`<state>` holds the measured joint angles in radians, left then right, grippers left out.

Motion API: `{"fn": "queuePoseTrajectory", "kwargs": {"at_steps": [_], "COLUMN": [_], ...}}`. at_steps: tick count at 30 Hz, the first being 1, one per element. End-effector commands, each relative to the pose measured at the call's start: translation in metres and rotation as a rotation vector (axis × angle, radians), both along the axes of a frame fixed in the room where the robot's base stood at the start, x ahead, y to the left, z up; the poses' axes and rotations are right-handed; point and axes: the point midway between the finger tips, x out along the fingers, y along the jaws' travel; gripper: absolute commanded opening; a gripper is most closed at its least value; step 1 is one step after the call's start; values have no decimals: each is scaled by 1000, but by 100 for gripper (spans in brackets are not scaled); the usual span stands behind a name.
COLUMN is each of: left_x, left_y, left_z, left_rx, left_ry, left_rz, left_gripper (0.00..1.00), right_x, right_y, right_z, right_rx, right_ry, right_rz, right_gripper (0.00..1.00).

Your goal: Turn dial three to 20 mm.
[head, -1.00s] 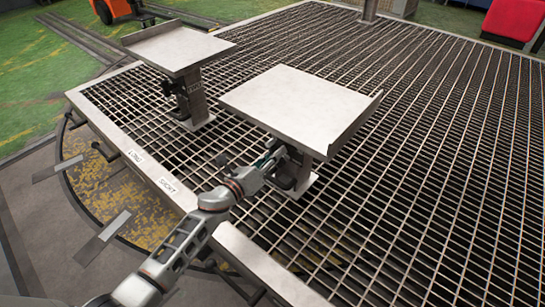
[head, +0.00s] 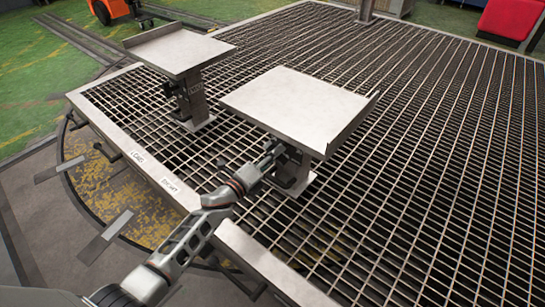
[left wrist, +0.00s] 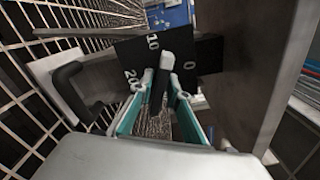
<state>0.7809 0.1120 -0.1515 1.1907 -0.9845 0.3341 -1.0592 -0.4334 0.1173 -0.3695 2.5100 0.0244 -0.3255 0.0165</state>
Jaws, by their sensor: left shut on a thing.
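In the left wrist view a black dial plate (left wrist: 128,52) bears the white marks 20, 10 and 0. A dark dial lever (left wrist: 182,42) stands in front of it, and my left gripper (left wrist: 162,82) is shut on the lever with its teal-lined fingers on both sides. The lever's upper end shows between the 10 and the 0; its exact reading is unclear. In the head view my left gripper (head: 274,150) reaches under the near pedestal's tray (head: 297,104), at the post (head: 293,172). That dial's number is not visible. My right gripper is not in view.
A black bent handle (left wrist: 68,88) is left of the dial.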

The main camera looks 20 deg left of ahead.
Motion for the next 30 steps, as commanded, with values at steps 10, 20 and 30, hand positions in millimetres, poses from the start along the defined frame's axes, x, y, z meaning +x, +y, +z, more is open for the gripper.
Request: {"fn": "queuePoseTrajectory", "kwargs": {"at_steps": [10, 20, 30], "left_x": [0, 0, 0], "left_y": [0, 0, -1], "left_z": [1, 1, 2], "left_rx": [-156, -307, -464], "left_ry": [56, 110, 168], "left_rz": [0, 0, -1], "left_gripper": [0, 0, 0], "right_x": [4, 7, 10], "right_y": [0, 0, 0], "right_z": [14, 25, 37], "right_rx": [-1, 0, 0], "right_ry": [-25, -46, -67], "right_rz": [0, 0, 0], "right_gripper": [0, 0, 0]}}
